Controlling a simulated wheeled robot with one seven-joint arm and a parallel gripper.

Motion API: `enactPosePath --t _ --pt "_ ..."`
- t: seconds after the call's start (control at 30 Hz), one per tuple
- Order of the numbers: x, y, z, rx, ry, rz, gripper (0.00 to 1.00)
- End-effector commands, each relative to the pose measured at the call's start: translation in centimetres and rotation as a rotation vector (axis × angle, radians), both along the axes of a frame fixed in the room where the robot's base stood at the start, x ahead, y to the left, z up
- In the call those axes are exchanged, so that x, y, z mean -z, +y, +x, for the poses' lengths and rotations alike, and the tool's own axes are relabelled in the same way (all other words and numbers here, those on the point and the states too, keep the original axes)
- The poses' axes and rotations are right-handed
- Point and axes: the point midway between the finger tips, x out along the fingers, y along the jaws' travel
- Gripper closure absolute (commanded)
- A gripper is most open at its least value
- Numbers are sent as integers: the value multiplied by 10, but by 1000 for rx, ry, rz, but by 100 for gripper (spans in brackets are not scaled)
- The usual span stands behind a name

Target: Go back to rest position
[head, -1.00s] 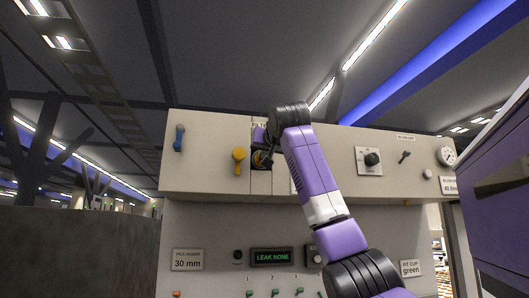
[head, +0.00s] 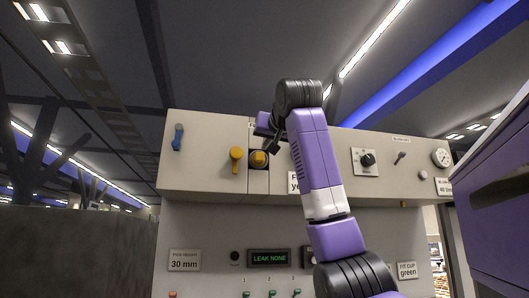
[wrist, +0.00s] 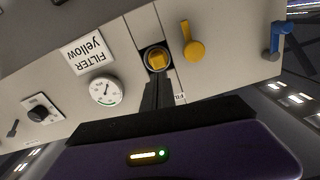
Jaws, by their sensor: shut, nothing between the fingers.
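My gripper (head: 270,146) is in front of the beige machine panel (head: 205,143), at the upper left of my purple arm. In the wrist view its dark fingers (wrist: 157,83) are together and hold nothing. A yellow part (head: 258,159) sits in a dark square recess of the panel. It also shows in the wrist view (wrist: 157,60), just past the fingertips. The fingers appear apart from it, with a small gap. My arm is still raised and stretched toward the panel.
A yellow lever (head: 237,158) and a blue lever (head: 177,137) are left of the recess. A dark knob (head: 367,160) and a round gauge (head: 440,157) are to the right. A purple cabinet (head: 500,190) stands close at right. A "LEAK NONE" display (head: 269,258) is below.

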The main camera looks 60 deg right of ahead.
Motion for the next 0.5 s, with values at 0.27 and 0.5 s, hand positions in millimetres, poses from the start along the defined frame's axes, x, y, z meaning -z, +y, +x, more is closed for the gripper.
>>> enactPosePath --t 0.27,0.5 --pt "1 20 -17 0 -1 2 100" --pt "0 21 -18 0 2 -1 100"
